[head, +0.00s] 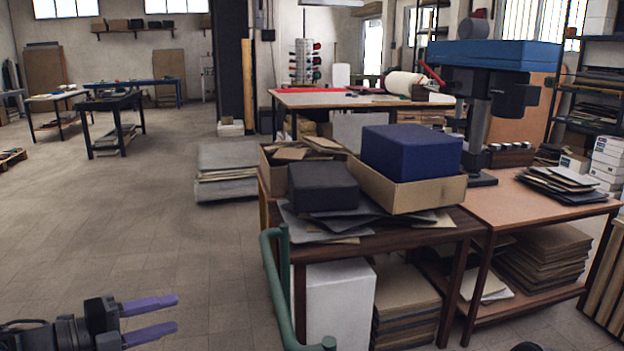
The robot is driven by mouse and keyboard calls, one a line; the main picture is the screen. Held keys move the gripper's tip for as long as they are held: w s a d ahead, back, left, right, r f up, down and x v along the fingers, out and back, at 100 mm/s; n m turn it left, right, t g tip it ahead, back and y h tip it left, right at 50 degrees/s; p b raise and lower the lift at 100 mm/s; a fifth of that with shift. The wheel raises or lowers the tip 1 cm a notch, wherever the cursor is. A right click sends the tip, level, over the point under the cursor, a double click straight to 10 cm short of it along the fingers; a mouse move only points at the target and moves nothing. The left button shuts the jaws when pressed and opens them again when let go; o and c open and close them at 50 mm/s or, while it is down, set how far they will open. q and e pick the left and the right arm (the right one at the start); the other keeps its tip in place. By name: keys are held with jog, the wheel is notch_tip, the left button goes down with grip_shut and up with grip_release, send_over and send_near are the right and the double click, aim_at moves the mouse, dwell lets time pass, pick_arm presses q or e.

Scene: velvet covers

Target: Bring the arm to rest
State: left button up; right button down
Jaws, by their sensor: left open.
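My left gripper (150,319) is at the lower left of the head view, with its arm coming in from the left edge. Its two purple fingers are apart and point right, with nothing between them. It is over the tiled floor, to the left of the table and clear of it. My right gripper is not clearly in view; only a small dark shape shows at the bottom edge on the right.
A dark table (420,236) stands right of centre. It bears a navy box (411,152) in a cardboard tray (420,195), a black box (322,187) and loose sheets. A green tube rail (277,290) stands at its left. The floor (150,230) on the left is open.

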pick_arm(q)
jog(key=w+a+f+n+t+y, duration=0.3)
jog(key=w+f+n+t+y, duration=0.35)
jog(key=n, duration=0.75)
jog(key=s+d+f+n+g+y, duration=0.1)
jog(key=s+d+f+n+g, duration=0.4)
jog(key=f, duration=0.7)
jog(key=d+f+n+g+y, duration=0.2)
jog(key=f+n, duration=0.5)
jog(key=f, duration=0.5)
jog(key=s+d+f+n+g+h, duration=0.1)
jog(key=s+d+f+g, duration=0.2)
jog(key=s+d+f, duration=0.45)
jog(key=s+d+f+n+g, duration=0.2)
jog(key=s+d+f+g, duration=0.15)
jog(key=s, duration=0.75)
jog(key=s+d+f+n+g+h, duration=0.1)
jog(key=s+d+f+g, duration=0.2)
jog(key=s+d+f, duration=0.45)
notch_tip(320, 180, up, 15)
jog(key=a+p, duration=0.1)
jog(key=p, duration=1.1)
jog(key=shift+s+a+t, duration=0.3)
jog(key=shift+s+a, duration=0.05)
jog(key=shift+s, duration=0.05)
jog(key=shift+y, duration=0.25)
